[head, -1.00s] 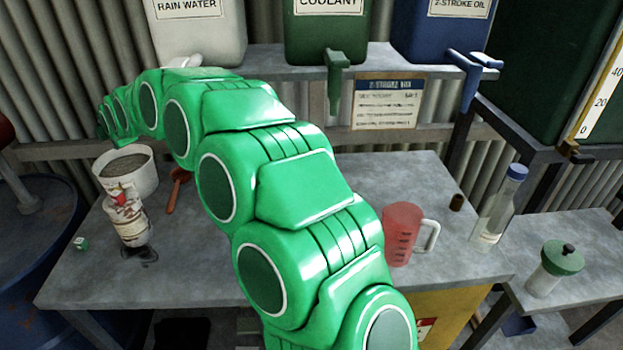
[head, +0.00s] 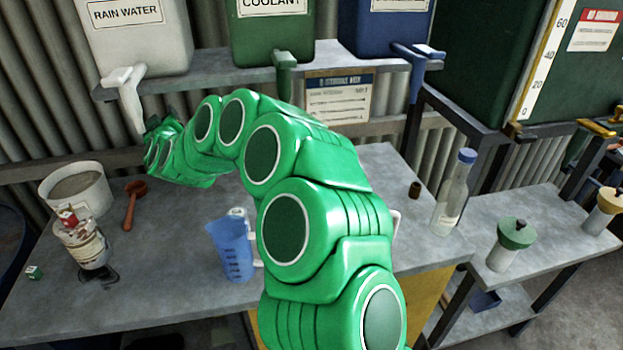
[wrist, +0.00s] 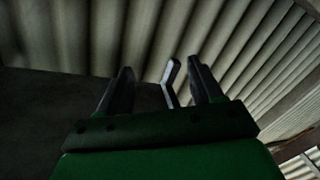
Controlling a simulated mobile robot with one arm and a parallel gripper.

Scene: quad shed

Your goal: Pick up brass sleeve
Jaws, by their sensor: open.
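The brass sleeve (head: 415,190) is a small dark brown-gold cylinder. It stands on the grey workbench (head: 330,290) near its back right, left of the clear bottle. My arm reaches up and to the back left in the head view, its far end near the rain water tap, well away from the sleeve. My gripper (wrist: 163,85) shows in the wrist view with its two dark fingers apart. A pale bent bar shows between the fingers there, beyond them as far as I can tell. The sleeve is not in the wrist view.
A blue jug (head: 232,250) stands left of my arm; a jug handle (head: 396,224) shows at its right. A clear bottle (head: 453,192) stands right of the sleeve. A white bucket (head: 78,190) and red scoop (head: 133,205) are at left. Tanks with taps hang over the bench.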

